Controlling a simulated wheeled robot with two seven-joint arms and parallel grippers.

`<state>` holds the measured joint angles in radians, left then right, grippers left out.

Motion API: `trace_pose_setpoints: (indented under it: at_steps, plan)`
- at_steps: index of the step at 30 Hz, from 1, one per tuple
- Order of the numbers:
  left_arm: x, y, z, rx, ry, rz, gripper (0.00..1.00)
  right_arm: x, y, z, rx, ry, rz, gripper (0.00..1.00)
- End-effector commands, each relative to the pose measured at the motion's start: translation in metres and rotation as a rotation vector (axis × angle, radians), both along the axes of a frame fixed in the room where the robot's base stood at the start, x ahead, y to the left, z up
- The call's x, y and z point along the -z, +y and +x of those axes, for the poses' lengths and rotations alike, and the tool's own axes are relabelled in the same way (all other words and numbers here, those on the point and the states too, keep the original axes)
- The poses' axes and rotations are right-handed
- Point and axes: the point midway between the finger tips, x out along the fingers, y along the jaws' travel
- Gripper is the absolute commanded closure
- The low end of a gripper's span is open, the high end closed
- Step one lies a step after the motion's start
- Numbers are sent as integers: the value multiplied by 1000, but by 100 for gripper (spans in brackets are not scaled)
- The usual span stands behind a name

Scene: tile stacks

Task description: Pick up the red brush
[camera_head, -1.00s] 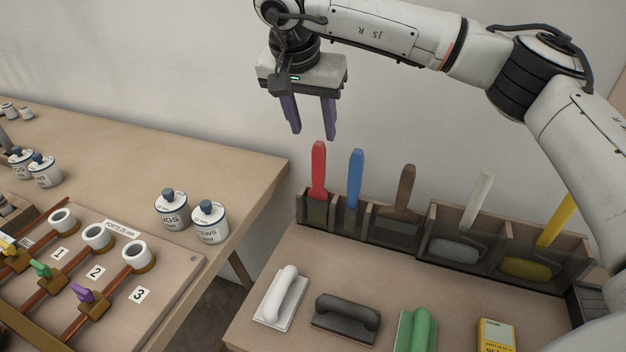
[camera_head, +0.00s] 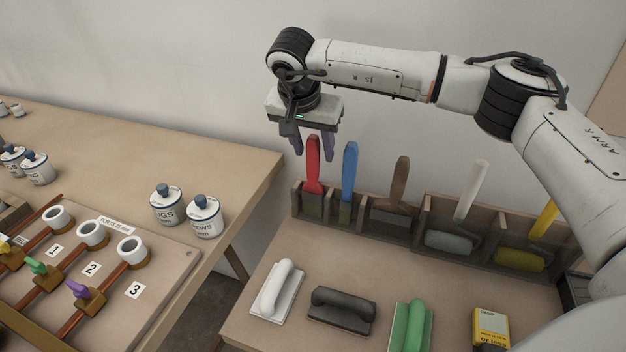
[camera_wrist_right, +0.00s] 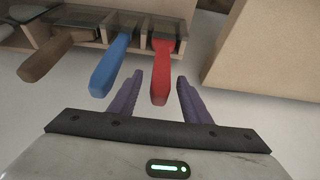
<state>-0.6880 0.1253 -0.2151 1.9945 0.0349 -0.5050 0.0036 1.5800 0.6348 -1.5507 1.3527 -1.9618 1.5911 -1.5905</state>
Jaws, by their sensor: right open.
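The red brush (camera_head: 312,166) stands handle up in the leftmost slot of the wooden rack in the head view. My right gripper (camera_head: 313,158) is open and points down, its purple fingers around the level of the top of the red handle. In the right wrist view the red brush (camera_wrist_right: 162,74) reaches in between the fingers of the open gripper (camera_wrist_right: 158,90), with a finger on either side. I cannot tell whether a finger touches it. My left gripper is not in view.
The blue-handled tool (camera_head: 348,172) stands close to the right of the red brush. A brown-handled tool (camera_head: 400,182) and rollers fill the other slots of the rack (camera_head: 383,241). Sanding blocks lie in front. A second table (camera_head: 230,160) with jars (camera_head: 205,217) is at left.

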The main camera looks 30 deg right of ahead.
Motion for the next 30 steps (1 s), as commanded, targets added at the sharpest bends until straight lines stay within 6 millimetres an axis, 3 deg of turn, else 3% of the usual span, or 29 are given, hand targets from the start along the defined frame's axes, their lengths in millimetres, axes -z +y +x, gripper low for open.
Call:
trace_pose_setpoints:
  at_steps: [1,9,20,26,30]
  plan:
    - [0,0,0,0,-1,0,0,0,0,0,0,0,0,56]
    - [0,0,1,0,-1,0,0,0,0,0,0,0,0,100]
    - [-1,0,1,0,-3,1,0,-6,0,0,1,-2,0,100]
    - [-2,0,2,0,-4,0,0,-29,0,1,0,-4,1,100]
    - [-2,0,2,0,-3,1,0,-57,1,1,1,-5,0,100]
